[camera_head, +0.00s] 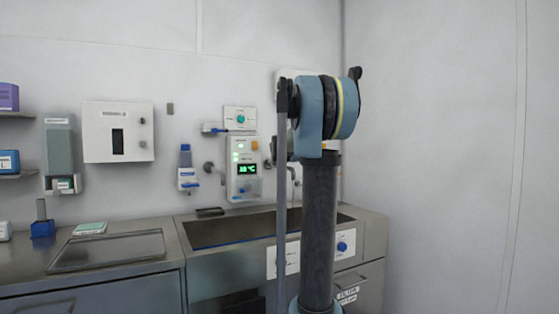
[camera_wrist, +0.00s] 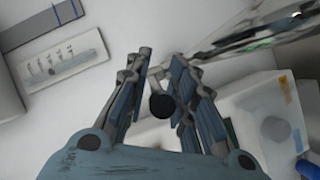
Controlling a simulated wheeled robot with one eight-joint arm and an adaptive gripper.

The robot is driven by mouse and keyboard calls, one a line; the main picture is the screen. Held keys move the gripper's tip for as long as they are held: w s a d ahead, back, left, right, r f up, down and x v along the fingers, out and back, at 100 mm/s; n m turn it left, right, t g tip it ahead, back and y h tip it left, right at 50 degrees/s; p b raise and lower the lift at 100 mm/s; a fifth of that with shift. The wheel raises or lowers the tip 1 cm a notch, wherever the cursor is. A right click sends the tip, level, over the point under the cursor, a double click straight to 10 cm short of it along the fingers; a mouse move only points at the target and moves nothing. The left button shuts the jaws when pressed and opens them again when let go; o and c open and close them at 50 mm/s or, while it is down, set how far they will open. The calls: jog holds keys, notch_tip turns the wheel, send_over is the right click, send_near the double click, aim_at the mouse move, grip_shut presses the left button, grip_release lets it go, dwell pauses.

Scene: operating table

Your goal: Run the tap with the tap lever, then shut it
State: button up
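In the wrist view, my gripper (camera_wrist: 160,57) has its two fingers apart. A dark round knob (camera_wrist: 161,105) on a short pale stem shows between them; it may be the end of the tap lever, and I cannot tell whether either finger touches it. In the head view, my arm hides my gripper and most of the tap area. A thin curved metal spout (camera_head: 294,177) shows just beside my arm, above the steel sink (camera_head: 215,236). The lever cannot be made out in the head view. No running water is visible.
A white control panel (camera_head: 243,183) with a green display is on the wall left of my arm. A soap dispenser (camera_head: 187,170) hangs further left. A steel tray (camera_head: 108,251) lies on the left counter. In the wrist view, a white box (camera_wrist: 270,120) is close on the right.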

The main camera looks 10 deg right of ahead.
jog(key=shift+r, duration=0.15)
jog(key=shift+s+a+r, duration=0.1)
jog(key=shift+s+a, duration=0.1)
jog(key=shift+s, duration=0.2)
jog(key=v, duration=1.1)
jog(key=shift+d, duration=0.15)
